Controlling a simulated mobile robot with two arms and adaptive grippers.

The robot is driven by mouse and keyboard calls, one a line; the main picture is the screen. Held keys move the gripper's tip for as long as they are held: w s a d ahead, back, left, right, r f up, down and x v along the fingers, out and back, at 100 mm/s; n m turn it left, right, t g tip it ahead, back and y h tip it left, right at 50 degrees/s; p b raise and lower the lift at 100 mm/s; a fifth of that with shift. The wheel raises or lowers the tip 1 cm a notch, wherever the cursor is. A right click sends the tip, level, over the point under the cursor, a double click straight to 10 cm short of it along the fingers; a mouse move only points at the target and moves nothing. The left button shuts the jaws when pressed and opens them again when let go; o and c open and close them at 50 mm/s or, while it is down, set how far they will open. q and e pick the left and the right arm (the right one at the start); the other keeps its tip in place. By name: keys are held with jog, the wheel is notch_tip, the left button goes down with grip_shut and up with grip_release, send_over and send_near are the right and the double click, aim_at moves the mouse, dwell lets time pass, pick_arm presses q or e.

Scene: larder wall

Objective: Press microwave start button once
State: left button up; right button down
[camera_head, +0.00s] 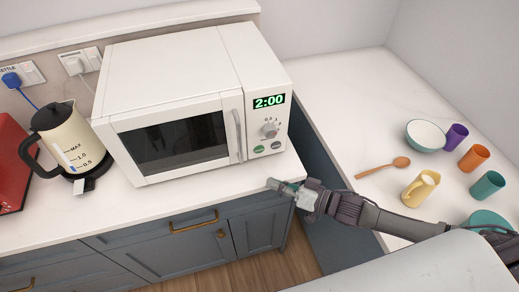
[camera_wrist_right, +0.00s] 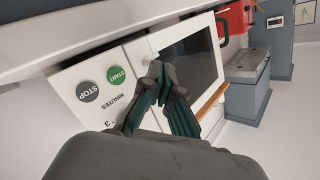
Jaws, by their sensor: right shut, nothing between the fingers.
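The white microwave (camera_head: 165,75) stands on the counter with its door shut and its display (camera_head: 269,101) reading 2:00. Below the dial (camera_head: 269,130) are a green start button (camera_head: 258,149) and a grey stop button (camera_head: 276,145). In the right wrist view the green button (camera_wrist_right: 115,75) is labelled START and the grey one (camera_wrist_right: 88,92) STOP. My right gripper (camera_head: 270,184) is shut and empty, in front of and below the buttons, apart from them. Its fingertips (camera_wrist_right: 157,72) appear beside the start button in the wrist view. My left gripper is not in view.
A cream kettle (camera_head: 66,140) and a red appliance (camera_head: 12,160) stand left of the microwave. On the right counter are a bowl (camera_head: 425,135), a wooden spoon (camera_head: 383,167), a yellow jug (camera_head: 420,188) and several cups. Blue drawers (camera_head: 150,240) lie below the counter edge.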

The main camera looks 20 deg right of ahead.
aim_at(259, 149)
jog(key=shift+w, duration=0.1)
jog(key=w+b, duration=0.3)
jog(key=w, duration=0.4)
jog(key=shift+a+f+b, duration=0.1)
jog(key=shift+a+b, duration=0.05)
jog(key=shift+b, duration=0.15)
jog(key=shift+w, duration=0.85)
jog(key=shift+w, duration=0.1)
dwell(0.4)
jog(key=shift+w, duration=0.35)
jog(key=shift+w, duration=0.35)
dwell(0.6)
jog(key=shift+s, duration=0.2)
jog(key=shift+s+p, duration=0.3)
jog(key=shift+s, duration=0.35)
